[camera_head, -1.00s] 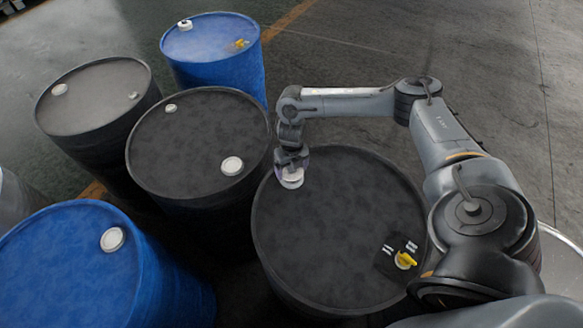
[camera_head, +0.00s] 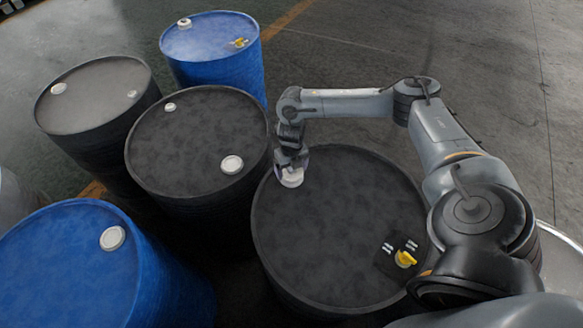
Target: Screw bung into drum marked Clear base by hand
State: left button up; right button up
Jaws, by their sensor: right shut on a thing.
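The black drum (camera_head: 325,235) stands in front of my right arm, with a dark lid and a raised rim. A white round bung (camera_head: 291,179) is at the far left edge of its lid. My right gripper (camera_head: 291,165) is shut on the bung from above. The bung is at the lid; I cannot tell how deep it sits in the opening. No "Clear base" marking is readable in this view. My left gripper is not in view.
A yellow valve handle (camera_head: 404,259) on a dark plate sits at the lid's near right. Another black drum (camera_head: 195,140), a grey-topped drum (camera_head: 95,100) and blue drums (camera_head: 215,70) (camera_head: 70,270) crowd the left. Open floor (camera_head: 480,60) lies at the back right.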

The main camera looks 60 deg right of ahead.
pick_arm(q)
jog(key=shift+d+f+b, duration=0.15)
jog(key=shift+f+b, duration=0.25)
pick_arm(e)
jog(key=shift+f, duration=0.7)
jog(key=o, duration=0.8)
jog(key=shift+o, duration=0.2)
jog(key=shift+r, duration=0.2)
jog(key=shift+r, duration=0.35)
pick_arm(q)
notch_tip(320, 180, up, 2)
jog(key=p, duration=0.2)
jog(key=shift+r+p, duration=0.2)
jog(key=shift+p, duration=0.1)
pick_arm(e)
notch_tip(320, 180, up, 9)
jog(key=shift+r, duration=0.45)
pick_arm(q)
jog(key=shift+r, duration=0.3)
pick_arm(e)
jog(key=shift+c, duration=0.3)
